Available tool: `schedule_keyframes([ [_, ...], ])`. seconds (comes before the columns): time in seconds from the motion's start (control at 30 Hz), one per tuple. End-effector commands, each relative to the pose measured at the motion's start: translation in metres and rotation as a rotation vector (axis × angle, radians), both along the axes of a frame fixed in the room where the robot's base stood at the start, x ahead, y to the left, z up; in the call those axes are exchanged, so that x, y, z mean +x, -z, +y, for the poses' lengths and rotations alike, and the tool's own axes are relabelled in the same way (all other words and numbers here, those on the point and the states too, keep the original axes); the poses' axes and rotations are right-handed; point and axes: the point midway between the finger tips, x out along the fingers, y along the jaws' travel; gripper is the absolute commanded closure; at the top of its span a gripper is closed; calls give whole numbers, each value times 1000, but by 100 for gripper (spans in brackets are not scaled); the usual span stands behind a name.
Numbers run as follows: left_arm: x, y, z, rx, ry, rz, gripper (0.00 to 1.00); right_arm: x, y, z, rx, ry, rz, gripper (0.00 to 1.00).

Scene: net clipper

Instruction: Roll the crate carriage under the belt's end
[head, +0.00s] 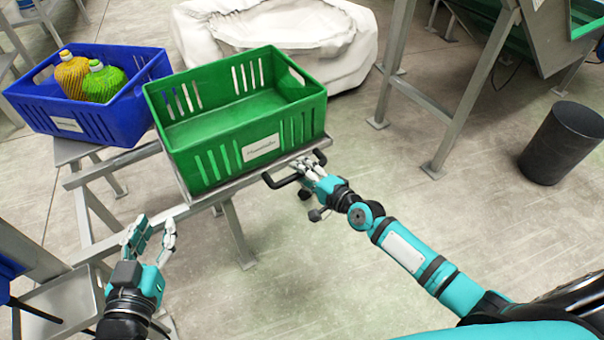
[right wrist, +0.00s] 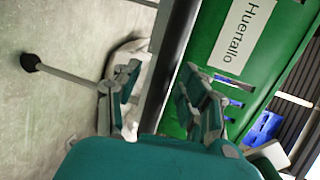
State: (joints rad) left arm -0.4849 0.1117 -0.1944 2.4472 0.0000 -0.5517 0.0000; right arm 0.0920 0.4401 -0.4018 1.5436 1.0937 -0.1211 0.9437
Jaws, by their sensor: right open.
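The crate carriage (head: 236,187) carries an empty green crate (head: 215,128) labelled "Huertallo", and a black handle (head: 279,184) sticks out at its near right side. My right gripper (head: 312,166) is at the right part of this handle. In the right wrist view its open fingers (right wrist: 160,105) lie on either side of a dark bar (right wrist: 172,60); contact cannot be told. My left gripper (head: 152,236) is open and empty, low at left, apart from the carriage. A grey metal frame (head: 478,85) with a chute stands at upper right; the belt's end cannot be clearly made out.
A blue crate (head: 130,115) with netted yellow and green goods stands on a metal stand to the left, close beside the green crate. A white sack-like bundle (head: 285,35) lies behind. A black bin (head: 562,143) stands at right. The floor between carriage and bin is clear.

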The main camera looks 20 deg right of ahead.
Motion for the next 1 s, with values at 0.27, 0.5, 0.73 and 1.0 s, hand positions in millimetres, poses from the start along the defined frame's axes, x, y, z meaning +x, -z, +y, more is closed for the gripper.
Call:
schedule_keyframes([
  [0.27,1,-2,-1,-3,1,-12,68,2,0,1,0,0,0,58],
  [0.5,1,-2,0,-3,1,-11,68,2,0,1,0,0,0,87],
  [0.73,1,-2,0,-2,0,-11,68,2,0,1,0,0,0,100],
  [1.0,1,-2,0,-2,0,-11,68,1,1,1,-1,0,1,100],
])
